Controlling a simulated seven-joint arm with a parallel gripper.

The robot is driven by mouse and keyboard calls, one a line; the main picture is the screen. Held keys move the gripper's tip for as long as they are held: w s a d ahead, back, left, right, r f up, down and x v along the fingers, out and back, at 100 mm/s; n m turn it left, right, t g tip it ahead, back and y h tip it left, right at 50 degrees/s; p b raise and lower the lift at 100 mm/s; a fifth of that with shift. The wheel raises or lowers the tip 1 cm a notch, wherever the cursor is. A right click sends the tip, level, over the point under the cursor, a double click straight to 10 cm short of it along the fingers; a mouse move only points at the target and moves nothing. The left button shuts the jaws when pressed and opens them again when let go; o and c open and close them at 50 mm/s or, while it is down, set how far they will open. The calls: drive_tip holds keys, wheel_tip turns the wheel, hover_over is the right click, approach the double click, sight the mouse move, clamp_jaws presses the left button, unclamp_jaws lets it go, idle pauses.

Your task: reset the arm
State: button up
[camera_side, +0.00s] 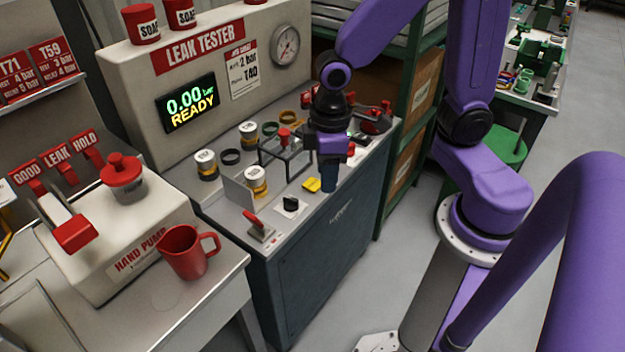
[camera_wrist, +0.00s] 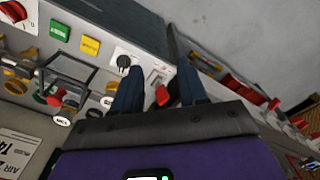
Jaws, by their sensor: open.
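My purple arm reaches over the leak tester bench, and my gripper (camera_side: 328,175) hangs above its front edge, pointing down. In the wrist view my gripper (camera_wrist: 158,85) shows two dark blue fingers standing apart, with no object held between them. A red part (camera_wrist: 162,95) shows in the gap between the fingers, beyond them. The leak tester (camera_side: 205,85) stands behind the bench top, with a display reading 0.00 bar READY. In the side view the fingers overlap each other, so their gap is hidden there.
A dark wire frame (camera_side: 286,158) stands just left of my gripper. A yellow button (camera_side: 312,184), a black knob (camera_side: 290,203) and a red-handled lever (camera_side: 259,227) lie along the front edge. A red mug (camera_side: 187,252) stands on the left table. Green shelving (camera_side: 408,130) rises to the right.

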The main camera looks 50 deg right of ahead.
drive_tip(key=s+d+r+n, duration=0.3)
drive_tip(key=s+r+n, duration=0.1)
drive_tip(key=s, duration=0.8)
drive_tip(key=shift+d+r, duration=0.2)
drive_tip(key=shift+r, duration=0.4)
drive_tip(key=m, duration=1)
hover_over(291, 198)
wheel_tip(291, 198, down, 14)
drive_tip(key=shift+f, duration=4.9)
